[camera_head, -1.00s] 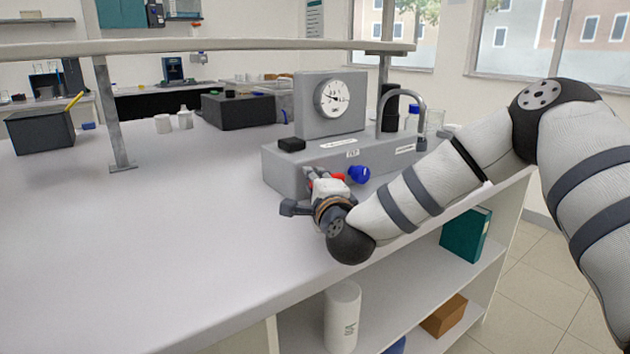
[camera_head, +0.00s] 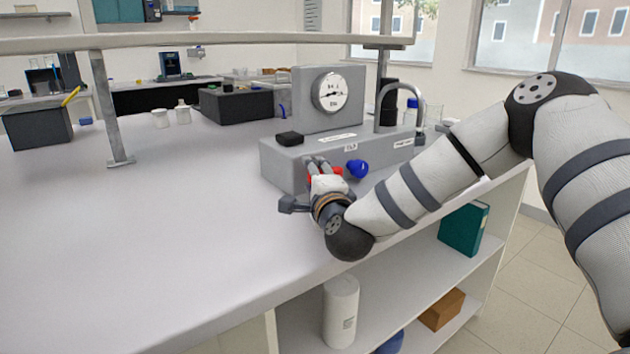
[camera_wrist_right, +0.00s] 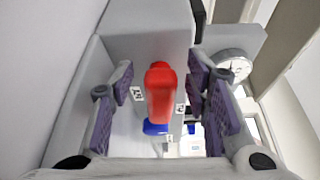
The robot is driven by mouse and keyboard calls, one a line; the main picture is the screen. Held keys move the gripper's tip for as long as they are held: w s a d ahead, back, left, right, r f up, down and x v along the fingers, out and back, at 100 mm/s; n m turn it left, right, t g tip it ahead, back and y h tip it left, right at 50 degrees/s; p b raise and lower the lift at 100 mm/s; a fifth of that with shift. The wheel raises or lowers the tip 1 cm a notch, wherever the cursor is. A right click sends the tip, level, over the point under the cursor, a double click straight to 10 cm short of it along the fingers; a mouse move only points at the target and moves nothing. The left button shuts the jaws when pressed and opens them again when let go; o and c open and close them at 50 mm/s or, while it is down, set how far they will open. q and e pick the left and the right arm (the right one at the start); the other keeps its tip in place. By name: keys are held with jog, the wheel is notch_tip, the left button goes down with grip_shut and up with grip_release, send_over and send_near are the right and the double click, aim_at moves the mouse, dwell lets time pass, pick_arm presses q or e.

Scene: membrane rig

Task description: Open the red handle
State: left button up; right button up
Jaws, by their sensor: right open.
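The red handle (camera_wrist_right: 160,92) is on the front of the grey membrane rig (camera_head: 285,167). In the right wrist view it stands between the spread fingers of my right gripper (camera_wrist_right: 158,110), with a gap on both sides. In the head view only small bits of red (camera_head: 338,171) show beside my right gripper (camera_head: 318,165), which mostly covers the handle. My right gripper is open and holds nothing. A blue handle (camera_head: 357,168) is just right of the red one; it also shows below it in the right wrist view (camera_wrist_right: 155,128). My left gripper is not in view.
A pressure gauge (camera_head: 330,92) and a curved metal pipe (camera_head: 421,100) stand on the rig. A black block (camera_head: 289,138) sits on its top left. A shelf post (camera_head: 109,110) stands on the left. The white bench (camera_head: 150,220) is clear left of the rig.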

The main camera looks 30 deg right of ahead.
jog(key=v, duration=1.2)
jog(key=shift+f, duration=0.1)
